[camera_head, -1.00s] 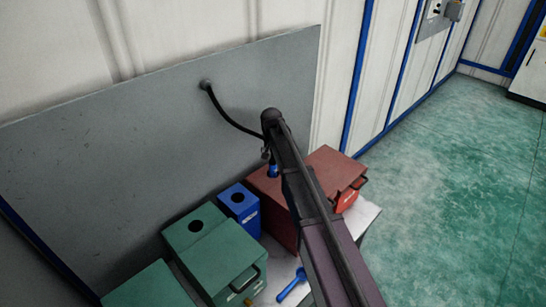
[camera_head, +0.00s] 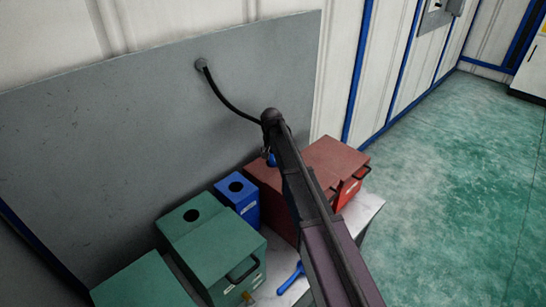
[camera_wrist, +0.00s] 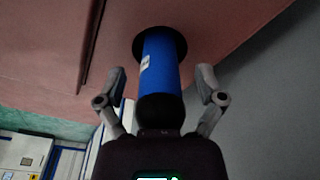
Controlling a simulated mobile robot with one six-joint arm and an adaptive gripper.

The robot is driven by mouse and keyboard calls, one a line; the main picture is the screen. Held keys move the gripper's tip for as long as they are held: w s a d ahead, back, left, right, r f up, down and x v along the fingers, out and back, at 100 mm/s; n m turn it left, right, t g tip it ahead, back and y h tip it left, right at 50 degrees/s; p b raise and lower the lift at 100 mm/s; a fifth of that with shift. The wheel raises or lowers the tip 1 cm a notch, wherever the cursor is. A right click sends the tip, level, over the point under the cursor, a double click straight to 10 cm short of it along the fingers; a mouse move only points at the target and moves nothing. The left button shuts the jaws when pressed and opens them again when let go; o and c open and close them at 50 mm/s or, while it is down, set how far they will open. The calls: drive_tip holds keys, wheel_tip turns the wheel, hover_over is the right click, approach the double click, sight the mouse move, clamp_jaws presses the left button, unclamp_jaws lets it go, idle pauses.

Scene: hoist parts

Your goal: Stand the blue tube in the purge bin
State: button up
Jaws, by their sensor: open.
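The blue tube (camera_wrist: 161,65) with a small white label stands in a dark round hole in the red bin (camera_wrist: 225,18) in the wrist view. Its near end is dark and faces my gripper. My gripper (camera_wrist: 163,75) is open, one finger on each side of the tube, with a gap visible on both sides. In the head view a small piece of the blue tube (camera_head: 271,159) shows beside my arm, above the red bin (camera_head: 325,155). My arm hides the rest of the tube and the hole there. I cannot read which bin is the purge bin.
A blue box (camera_head: 240,192) with a round hole and a green box (camera_head: 222,243) with a hole and handle stand left of the red bin. A blue tool (camera_head: 290,278) lies on the pale bench top (camera_head: 360,212). A black hose (camera_head: 225,105) hangs from the grey wall panel.

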idle(0.3)
clamp_jaws()
wheel_tip(320, 180, up, 14)
drive_tip(key=p, duration=1.4)
idle(0.4)
